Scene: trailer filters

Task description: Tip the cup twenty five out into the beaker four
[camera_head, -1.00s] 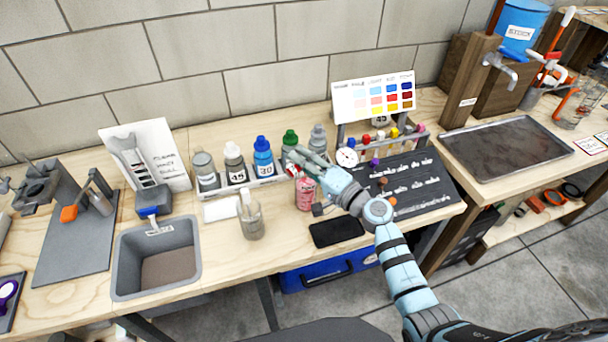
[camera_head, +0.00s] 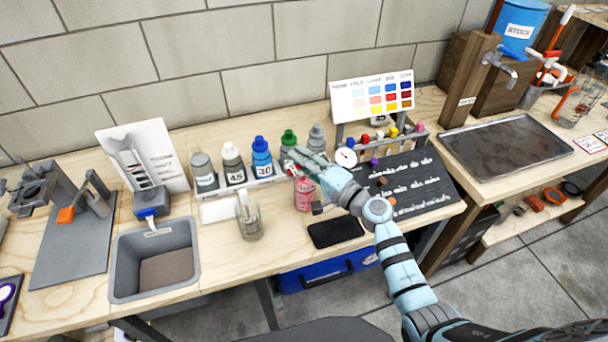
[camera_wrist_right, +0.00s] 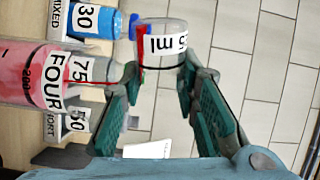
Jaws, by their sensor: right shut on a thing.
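Cup twenty five (camera_wrist_right: 160,45), a small clear cup marked "25 ml", is held between the fingertips of my right gripper (camera_wrist_right: 155,82), with some red liquid inside it. Beaker four (camera_wrist_right: 30,75), marked "FOUR", holds red liquid and lies at the left of the turned wrist view. A thin red stream runs between my left-hand finger in that view and the beaker's mouth. In the head view my right gripper (camera_head: 297,160) is above the beaker (camera_head: 305,194), and the cup is mostly hidden. My left gripper is not in view.
A row of bottles stands in a rack (camera_head: 255,186) behind the beaker. A glass jar (camera_head: 250,222) stands to its left, a black pad (camera_head: 336,232) in front, and a dark written board (camera_head: 410,185) to its right. A grey basin (camera_head: 155,262) is farther left.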

